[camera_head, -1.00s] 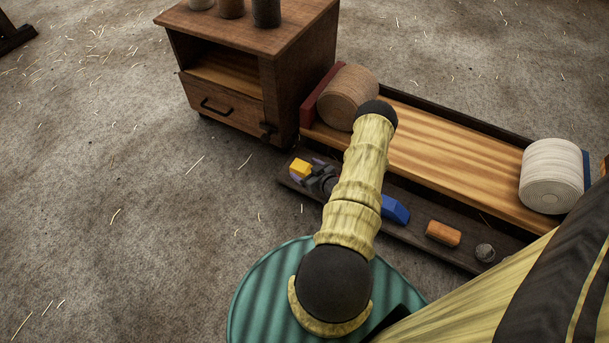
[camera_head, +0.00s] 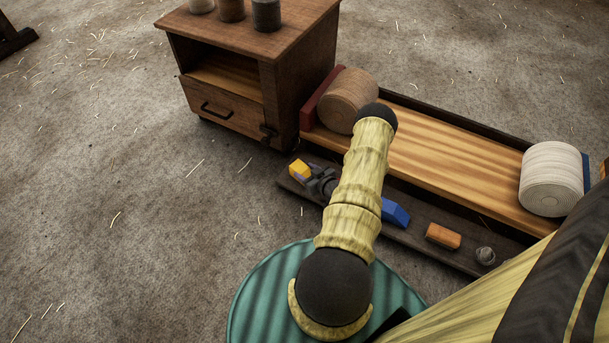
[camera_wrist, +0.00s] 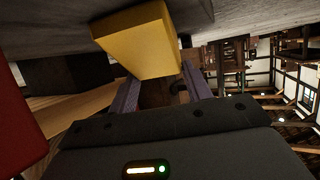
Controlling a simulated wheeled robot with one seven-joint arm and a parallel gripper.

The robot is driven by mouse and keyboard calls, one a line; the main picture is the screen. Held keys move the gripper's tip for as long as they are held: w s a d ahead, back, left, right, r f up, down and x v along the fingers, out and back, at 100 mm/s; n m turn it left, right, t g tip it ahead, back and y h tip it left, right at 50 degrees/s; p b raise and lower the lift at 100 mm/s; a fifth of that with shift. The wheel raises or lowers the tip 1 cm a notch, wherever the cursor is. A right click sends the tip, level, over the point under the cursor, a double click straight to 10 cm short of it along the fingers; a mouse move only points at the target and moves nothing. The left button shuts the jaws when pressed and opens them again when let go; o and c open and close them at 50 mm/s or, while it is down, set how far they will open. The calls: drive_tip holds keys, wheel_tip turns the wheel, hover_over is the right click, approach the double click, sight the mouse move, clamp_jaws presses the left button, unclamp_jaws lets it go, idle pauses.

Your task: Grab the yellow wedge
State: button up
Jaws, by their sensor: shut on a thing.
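The yellow wedge (camera_head: 299,169) is at the left end of the low dark shelf in the head view. My gripper (camera_head: 312,176) is at the wedge, coming from the right, and is shut on it. In the wrist view the yellow wedge (camera_wrist: 142,42) sits between the two purple-grey fingers (camera_wrist: 158,92) of my gripper. Whether the wedge still touches the shelf cannot be told. Part of it is hidden by the gripper.
A blue block (camera_head: 396,212), an orange block (camera_head: 443,236) and a small grey ball (camera_head: 485,256) lie on the dark shelf (camera_head: 420,240). A wooden cabinet (camera_head: 235,107) stands behind. Rope coils (camera_head: 348,99) and (camera_head: 551,180) rest on the wooden bench (camera_head: 450,150). The floor at left is clear.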

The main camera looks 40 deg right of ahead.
sight(307, 174)
drive_tip(key=shift+f, duration=0.1)
drive_tip(key=shift+r+p, duration=0.3)
drive_tip(key=shift+r, duration=0.1)
drive_tip(key=shift+c, duration=1.1)
wheel_tip(307, 174, up, 9)
drive_tip(key=p, duration=0.5)
drive_tip(key=shift+r+p, duration=0.15)
drive_tip(key=shift+p, duration=0.2)
